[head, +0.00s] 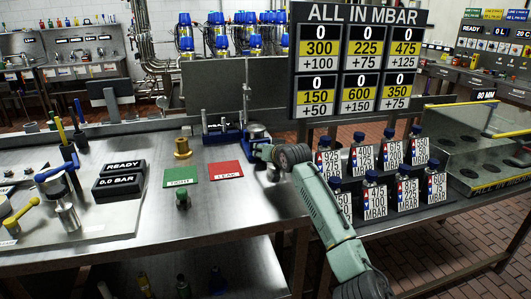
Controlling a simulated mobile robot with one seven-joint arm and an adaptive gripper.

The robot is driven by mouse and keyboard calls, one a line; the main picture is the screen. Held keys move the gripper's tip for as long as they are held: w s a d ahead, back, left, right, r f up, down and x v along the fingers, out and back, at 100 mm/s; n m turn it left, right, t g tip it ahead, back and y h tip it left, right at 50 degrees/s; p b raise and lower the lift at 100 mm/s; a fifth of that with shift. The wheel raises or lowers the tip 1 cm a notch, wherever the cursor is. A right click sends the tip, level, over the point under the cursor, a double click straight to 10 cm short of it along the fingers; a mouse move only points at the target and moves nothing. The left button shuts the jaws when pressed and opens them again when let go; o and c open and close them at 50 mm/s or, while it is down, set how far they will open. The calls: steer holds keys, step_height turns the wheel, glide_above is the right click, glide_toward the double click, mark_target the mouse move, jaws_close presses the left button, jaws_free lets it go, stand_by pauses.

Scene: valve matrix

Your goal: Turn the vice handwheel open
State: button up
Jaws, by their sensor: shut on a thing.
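The blue vice (222,136) stands at the back edge of the steel bench, with a thin upright metal rod rising behind it. My arm reaches in from the lower right, and its dark wrist joint bends toward the vice. My gripper (252,143) is at the right end of the vice, small and partly covered by my own wrist. It is shut on the vice handwheel there. The handwheel is mostly hidden, so its turn angle cannot be told. A round grey metal part (258,131) shows just above my gripper.
A green mat (183,176) and a red mat (226,175) lie in front of the vice, with a brass fitting (182,148) behind. Black displays (119,186) stand left. Labelled bottles (371,195) stand right of my arm, below a large board (357,60).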

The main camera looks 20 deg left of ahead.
steer(key=shift+s+a+n+t+h+b, duration=0.1)
steer(key=shift+n+t+h+b, duration=0.35)
steer(key=shift+n, duration=0.4)
steer(key=shift+s+a+n+t+h+b, duration=0.1)
steer(key=shift+n+t+h+b, duration=0.15)
steer(key=shift+n+h+b, duration=0.35)
steer(key=shift+n, duration=0.35)
steer(key=o, duration=1.1)
steer(key=shift+o, duration=0.2)
steer(key=v, duration=1.2)
steer(key=shift+a, duration=0.1)
